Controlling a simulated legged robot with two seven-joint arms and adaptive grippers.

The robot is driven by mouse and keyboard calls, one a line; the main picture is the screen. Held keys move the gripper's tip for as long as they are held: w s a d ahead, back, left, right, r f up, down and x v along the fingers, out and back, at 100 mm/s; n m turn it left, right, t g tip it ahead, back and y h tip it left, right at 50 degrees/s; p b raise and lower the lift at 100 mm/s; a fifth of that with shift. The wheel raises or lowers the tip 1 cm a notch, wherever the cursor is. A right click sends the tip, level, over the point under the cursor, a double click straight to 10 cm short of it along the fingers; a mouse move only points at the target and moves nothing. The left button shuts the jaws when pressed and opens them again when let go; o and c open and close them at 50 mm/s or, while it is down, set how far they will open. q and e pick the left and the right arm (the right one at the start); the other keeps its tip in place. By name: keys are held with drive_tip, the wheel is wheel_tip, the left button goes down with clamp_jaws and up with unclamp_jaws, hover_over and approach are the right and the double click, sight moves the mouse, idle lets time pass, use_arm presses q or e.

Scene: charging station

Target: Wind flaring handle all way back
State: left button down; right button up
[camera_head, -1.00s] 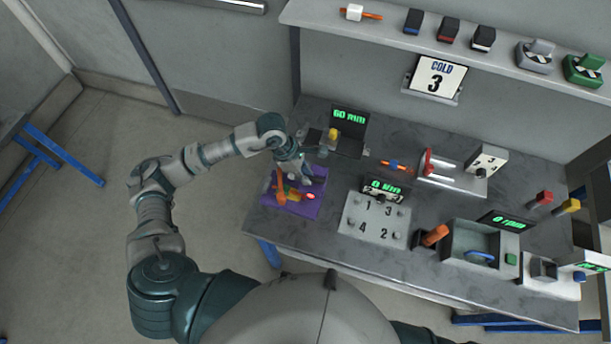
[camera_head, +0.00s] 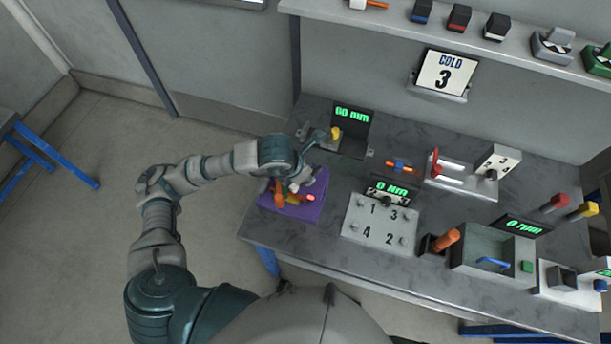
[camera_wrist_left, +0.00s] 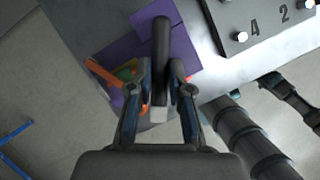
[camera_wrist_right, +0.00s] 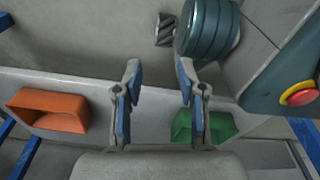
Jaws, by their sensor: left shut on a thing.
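The purple flaring block (camera_head: 313,208) sits at the table's near left corner, with orange, yellow and red parts on it. It also shows in the left wrist view (camera_wrist_left: 122,48). A dark bar-like handle (camera_wrist_left: 161,35) with a pale end stands between my left fingers in that view. My left gripper (camera_wrist_left: 161,72) is shut on this handle, above the purple block. In the head view my left wrist and hand (camera_head: 290,185) hide part of the block. My right gripper (camera_wrist_right: 158,75) is open and empty, away from the block, with its fingers apart.
The 60 mm device (camera_head: 350,135) stands just behind the block. The numbered plate (camera_head: 379,222) lies to its right. More devices crowd the table's right side. Open floor (camera_head: 110,130) lies left of the table. An orange bin (camera_wrist_right: 50,108) and a green bin (camera_wrist_right: 205,125) show in the right wrist view.

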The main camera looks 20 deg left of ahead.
use_arm(q)
drive_tip(key=shift+w+n+y+b, duration=0.1)
drive_tip(key=shift+n+y+b, duration=0.45)
drive_tip(key=shift+n, duration=0.95)
use_arm(e)
drive_tip(key=shift+w+a+r, duration=0.15)
drive_tip(key=shift+w+r, duration=0.25)
drive_tip(key=shift+w, duration=0.3)
drive_tip(key=shift+w+a+r, duration=0.15)
drive_tip(key=shift+w+r, duration=0.2)
drive_tip(key=shift+w, duration=0.35)
use_arm(q)
drive_tip(key=shift+r, duration=0.1)
drive_tip(key=c, duration=1.1)
unclamp_jaws()
use_arm(e)
drive_tip(key=shift+w, duration=0.1)
use_arm(q)
drive_tip(key=v, duration=1.1)
drive_tip(key=shift+s+r, duration=0.25)
